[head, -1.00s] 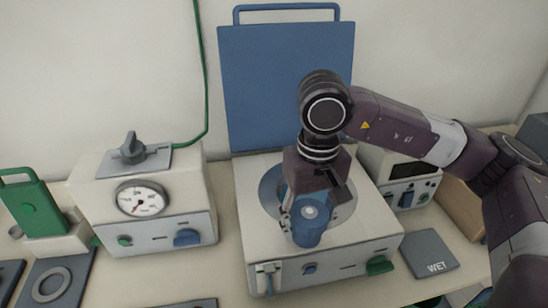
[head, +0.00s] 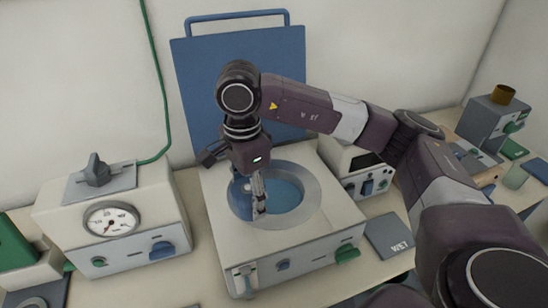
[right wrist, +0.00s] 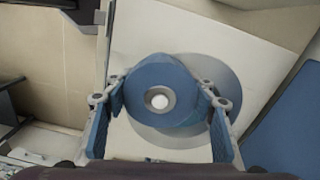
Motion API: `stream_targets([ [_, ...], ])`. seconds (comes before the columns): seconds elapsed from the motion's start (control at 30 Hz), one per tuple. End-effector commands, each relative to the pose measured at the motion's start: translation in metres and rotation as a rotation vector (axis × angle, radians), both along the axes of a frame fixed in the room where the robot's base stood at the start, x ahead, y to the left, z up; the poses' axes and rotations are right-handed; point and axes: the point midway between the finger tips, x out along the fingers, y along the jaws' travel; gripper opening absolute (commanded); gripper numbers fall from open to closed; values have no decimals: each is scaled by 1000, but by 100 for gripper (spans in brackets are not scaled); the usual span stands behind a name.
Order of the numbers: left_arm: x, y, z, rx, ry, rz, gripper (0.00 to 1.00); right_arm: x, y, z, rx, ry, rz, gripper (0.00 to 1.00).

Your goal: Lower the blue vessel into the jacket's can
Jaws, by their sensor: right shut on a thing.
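The blue vessel (head: 239,200) is in my right gripper (head: 258,190), which is shut on it. The vessel is over the left part of the round opening in the white jacket (head: 220,243). The can (head: 287,193) shows as a blue well inside a grey ring, with its left part hidden by the gripper and vessel. In the right wrist view the vessel (right wrist: 143,78) sits between both fingers, with a pale knob at its centre. It overlaps the opening off-centre, and its height above the rim is hard to tell. My left gripper is not in view.
A blue lid panel (head: 285,60) stands upright behind the jacket. A white box with a dial gauge (head: 111,220) is at left.

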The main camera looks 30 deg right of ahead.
Motion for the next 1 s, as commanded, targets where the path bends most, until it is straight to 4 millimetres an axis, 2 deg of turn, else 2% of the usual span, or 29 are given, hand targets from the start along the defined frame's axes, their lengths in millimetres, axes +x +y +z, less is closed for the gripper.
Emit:
stream_targets([
  [0.3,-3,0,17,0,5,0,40,16,-16,8,1,-2,-555,4],
  [1.0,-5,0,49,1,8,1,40,43,-57,13,0,-1,-1789,4],
])
